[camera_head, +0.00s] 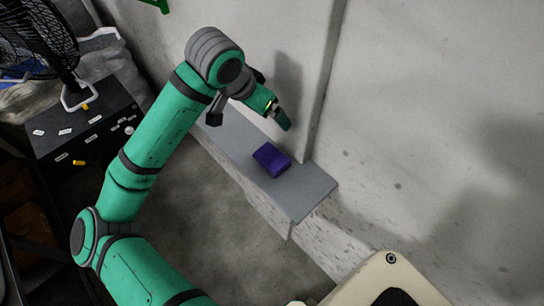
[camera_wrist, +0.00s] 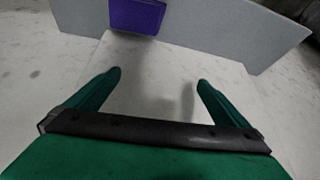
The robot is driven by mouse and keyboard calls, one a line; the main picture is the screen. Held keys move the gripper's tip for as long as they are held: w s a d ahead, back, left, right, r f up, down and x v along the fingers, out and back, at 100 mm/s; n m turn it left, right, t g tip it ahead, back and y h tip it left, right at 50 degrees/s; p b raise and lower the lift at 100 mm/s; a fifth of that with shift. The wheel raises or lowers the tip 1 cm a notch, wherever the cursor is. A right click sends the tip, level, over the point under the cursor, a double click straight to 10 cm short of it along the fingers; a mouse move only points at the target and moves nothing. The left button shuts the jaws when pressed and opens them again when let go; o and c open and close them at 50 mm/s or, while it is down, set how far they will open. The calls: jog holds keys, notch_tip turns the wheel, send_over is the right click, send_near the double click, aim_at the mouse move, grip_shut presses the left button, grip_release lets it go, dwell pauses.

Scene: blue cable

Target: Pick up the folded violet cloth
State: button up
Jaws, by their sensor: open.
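The folded violet cloth (camera_head: 271,159) lies on a grey ledge (camera_head: 309,194) against the wall in the head view. In the wrist view the cloth (camera_wrist: 137,16) shows at the top edge, partly cut off by the frame, on the grey ledge (camera_wrist: 215,37). My gripper (camera_head: 281,120) is above the ledge near the wall, up and slightly right of the cloth in the head view. In the wrist view my gripper (camera_wrist: 158,78) has its two green fingers spread apart with nothing between them. The cloth is apart from the fingers.
A pale wall (camera_head: 420,110) rises directly behind the ledge. At the left stand a black box (camera_head: 85,125) with small labels and a black fan (camera_head: 35,40). A beige rounded object (camera_head: 385,283) is at the bottom right. The ledge right of the cloth is bare.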

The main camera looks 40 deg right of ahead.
aim_at(270, 155)
jog(key=s+a+f+m+g+y, duration=0.1)
jog(key=s+a+f+y, duration=0.1)
jog(key=s+a+y, duration=0.3)
jog(key=shift+h, duration=0.7)
jog(key=d+f, duration=0.1)
jog(key=f, duration=0.2)
jog(key=d+f, duration=0.1)
jog(key=f, duration=0.2)
jog(key=d+f, duration=0.1)
jog(key=f, duration=0.3)
jog(key=shift+s+f, duration=0.1)
jog(key=shift+s, duration=0.15)
jog(key=c, duration=1.1)
